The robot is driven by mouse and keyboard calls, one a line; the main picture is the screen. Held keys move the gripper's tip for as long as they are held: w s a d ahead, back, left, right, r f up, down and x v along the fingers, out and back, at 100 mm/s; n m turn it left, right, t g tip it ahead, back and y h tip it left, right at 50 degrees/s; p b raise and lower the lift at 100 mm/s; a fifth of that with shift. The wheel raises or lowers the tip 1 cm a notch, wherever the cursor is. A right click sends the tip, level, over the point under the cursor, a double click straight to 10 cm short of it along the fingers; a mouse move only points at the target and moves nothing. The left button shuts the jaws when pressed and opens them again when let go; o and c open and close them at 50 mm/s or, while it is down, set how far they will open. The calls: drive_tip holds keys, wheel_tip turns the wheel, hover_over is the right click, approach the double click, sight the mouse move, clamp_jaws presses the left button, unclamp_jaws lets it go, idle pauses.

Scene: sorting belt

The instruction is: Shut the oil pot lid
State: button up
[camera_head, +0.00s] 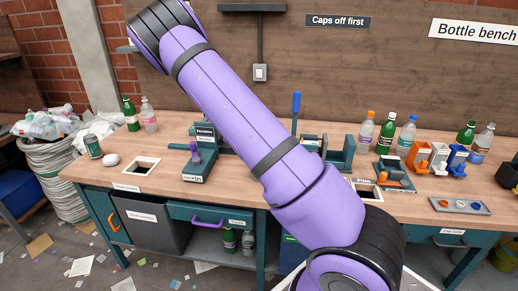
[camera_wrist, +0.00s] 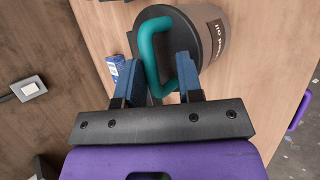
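In the wrist view, the oil pot (camera_wrist: 221,30) is a grey-brown vessel with a dark label, seen at the top right. Its dark round lid (camera_wrist: 178,42) faces the camera and carries a teal loop handle (camera_wrist: 150,50). I cannot tell whether the lid lies fully down on the rim. My gripper (camera_wrist: 157,60) is open, its two blue fingers apart on either side of part of the handle. In the head view, my arm hides the pot and the gripper.
The wooden bench (camera_head: 260,197) also holds a teal press-like device (camera_head: 199,163), bottles (camera_head: 388,130), orange and blue clamps (camera_head: 438,158) and a grey tray (camera_head: 442,205). A square hole (camera_head: 142,166) opens at left.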

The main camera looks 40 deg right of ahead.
idle(0.4)
drive_tip(key=shift+w+a+r, duration=0.1)
drive_tip(key=shift+a+r, duration=0.2)
drive_tip(key=shift+r, duration=0.1)
drive_tip(key=v, duration=0.9)
drive_tip(key=shift+a+r, duration=0.25)
drive_tip(key=shift+r, duration=0.1)
drive_tip(key=s+a+r+m+t+y, duration=0.1)
drive_tip(key=s+a+r+m+y, duration=0.1)
drive_tip(key=s+a+r, duration=0.4)
drive_tip(key=s+a+r+m+t+y, duration=0.2)
drive_tip(key=s+a+r, duration=0.4)
drive_tip(key=s+r, duration=0.5)
drive_tip(key=s+a+r+m+t+y, duration=0.1)
drive_tip(key=s+a+r+y, duration=0.3)
drive_tip(key=s, duration=1.1)
wheel_tip(320, 180, up, 5)
drive_tip(key=shift+s+a+f+m+y, duration=0.1)
drive_tip(key=shift+s+a+m+y, duration=0.15)
drive_tip(key=shift+a+m, duration=0.7)
